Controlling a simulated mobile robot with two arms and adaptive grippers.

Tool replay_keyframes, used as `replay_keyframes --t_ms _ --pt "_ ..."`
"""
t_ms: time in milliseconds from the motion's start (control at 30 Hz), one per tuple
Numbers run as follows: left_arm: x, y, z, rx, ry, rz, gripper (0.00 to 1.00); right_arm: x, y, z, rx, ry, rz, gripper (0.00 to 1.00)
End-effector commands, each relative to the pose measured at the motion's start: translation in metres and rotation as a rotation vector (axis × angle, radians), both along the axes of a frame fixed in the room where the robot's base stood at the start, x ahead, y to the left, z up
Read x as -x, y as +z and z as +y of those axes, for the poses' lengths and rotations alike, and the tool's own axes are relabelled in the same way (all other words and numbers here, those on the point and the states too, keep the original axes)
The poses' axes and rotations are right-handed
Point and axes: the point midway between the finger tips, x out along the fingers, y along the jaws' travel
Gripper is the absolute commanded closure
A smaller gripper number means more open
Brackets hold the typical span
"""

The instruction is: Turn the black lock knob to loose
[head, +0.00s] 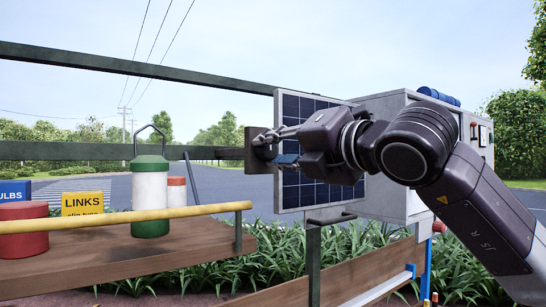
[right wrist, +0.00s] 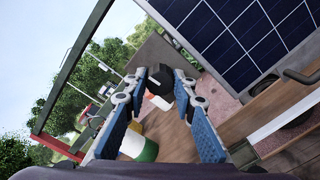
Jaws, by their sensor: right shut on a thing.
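The black lock knob (right wrist: 158,83) shows in the right wrist view, between the fingertips of my right gripper (right wrist: 160,79). The gripper is shut on it, with one blue-padded finger on each side. In the head view my right gripper (head: 266,148) reaches in from the right, its fingertips at a dark brown plate (head: 255,160) beside the solar panel. There the knob is hidden or too small to make out. I cannot read which setting the knob is at. My left gripper is in neither view.
The solar panel (head: 290,185) stands close behind my right gripper, with a grey cabinet (head: 390,104) at right. A wooden shelf (head: 120,262) with a yellow rail (head: 110,218) holds a green-and-white canister (head: 150,195) and a red tin (head: 22,228). A green beam (head: 130,67) runs above.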

Motion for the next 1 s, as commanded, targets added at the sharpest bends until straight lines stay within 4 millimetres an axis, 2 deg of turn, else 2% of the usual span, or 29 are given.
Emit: replay_keyframes --t_ms 33,100,400,1000 --pt "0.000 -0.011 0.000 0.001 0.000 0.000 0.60 0.000 -0.006 0.001 0.020 0.001 -0.015 1.00" --pt "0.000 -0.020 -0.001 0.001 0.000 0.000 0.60 0.001 -0.006 0.001 0.059 0.001 -0.044 1.00" --pt "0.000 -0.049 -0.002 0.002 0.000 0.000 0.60 0.000 -0.005 0.001 0.276 0.001 -0.200 1.00" --pt "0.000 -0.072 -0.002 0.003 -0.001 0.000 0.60 0.000 -0.002 0.000 0.738 0.001 -0.534 1.00"
